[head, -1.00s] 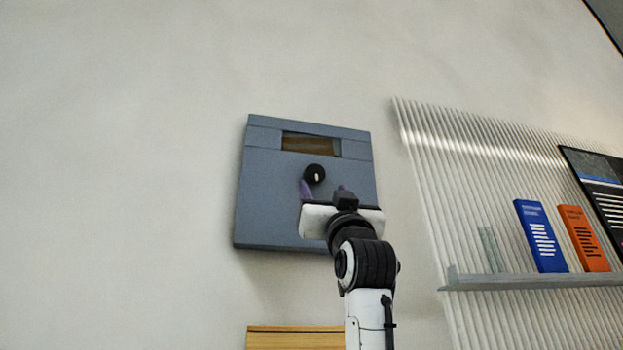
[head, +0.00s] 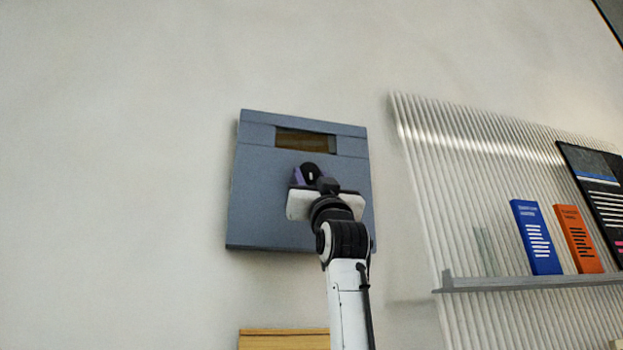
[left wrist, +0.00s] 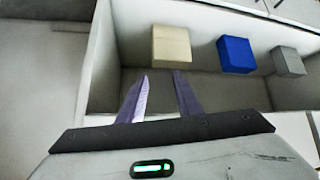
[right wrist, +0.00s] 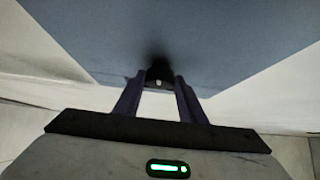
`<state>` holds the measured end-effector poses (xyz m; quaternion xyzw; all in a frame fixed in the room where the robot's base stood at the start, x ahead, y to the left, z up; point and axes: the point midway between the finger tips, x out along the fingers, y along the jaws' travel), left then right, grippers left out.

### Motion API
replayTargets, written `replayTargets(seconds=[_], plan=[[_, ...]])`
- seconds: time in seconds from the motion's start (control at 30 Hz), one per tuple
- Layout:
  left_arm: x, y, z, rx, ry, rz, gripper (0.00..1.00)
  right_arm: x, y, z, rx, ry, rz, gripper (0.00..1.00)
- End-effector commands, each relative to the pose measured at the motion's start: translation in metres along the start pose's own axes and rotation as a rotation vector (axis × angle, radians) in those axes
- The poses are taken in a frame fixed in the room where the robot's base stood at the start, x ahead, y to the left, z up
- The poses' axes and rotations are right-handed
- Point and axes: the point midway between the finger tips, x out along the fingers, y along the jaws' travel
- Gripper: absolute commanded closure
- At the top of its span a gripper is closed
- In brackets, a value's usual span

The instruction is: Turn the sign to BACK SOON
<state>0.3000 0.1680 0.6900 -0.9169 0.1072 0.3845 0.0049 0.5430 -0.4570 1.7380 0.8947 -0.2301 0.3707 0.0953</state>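The sign is a blue-grey panel (head: 262,205) on the wall, with a window (head: 305,140) near its top. The window shows a plain brown face with no readable words. A black knob (head: 311,171) with a white mark sits below the window. My right gripper (right wrist: 160,78) is at the knob, one purple finger on each side; the knob nearly fills the gap, and I see no clear squeeze. In the head view my right gripper (head: 310,178) partly covers the panel. My left gripper (left wrist: 160,75) is open and empty, out of the head view.
A ribbed panel with a shelf (head: 530,282) stands right of the sign, holding a blue book (head: 536,237) and an orange book (head: 579,239). Below my left gripper is a white bin (left wrist: 103,60) with a cream block (left wrist: 171,46), blue block (left wrist: 236,55) and grey block (left wrist: 288,61).

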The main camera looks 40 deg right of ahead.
Motion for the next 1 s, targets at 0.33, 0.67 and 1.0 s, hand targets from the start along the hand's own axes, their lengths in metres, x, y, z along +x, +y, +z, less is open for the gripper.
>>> replayTargets(seconds=[0.33,0.67,1.0], plan=[[-0.0016,0.0004,0.0053,-0.002,-0.010,0.000,0.69,0.0004,-0.0027,-0.0017,0.059,0.003,0.054,0.86],[-0.0018,0.0003,0.0064,-0.002,-0.012,0.000,0.69,0.0001,-0.0025,-0.0007,0.098,0.001,0.098,0.86],[-0.0017,0.0001,0.0066,-0.002,-0.013,0.000,0.69,0.0001,-0.0026,-0.0006,0.097,0.001,0.097,0.45]])
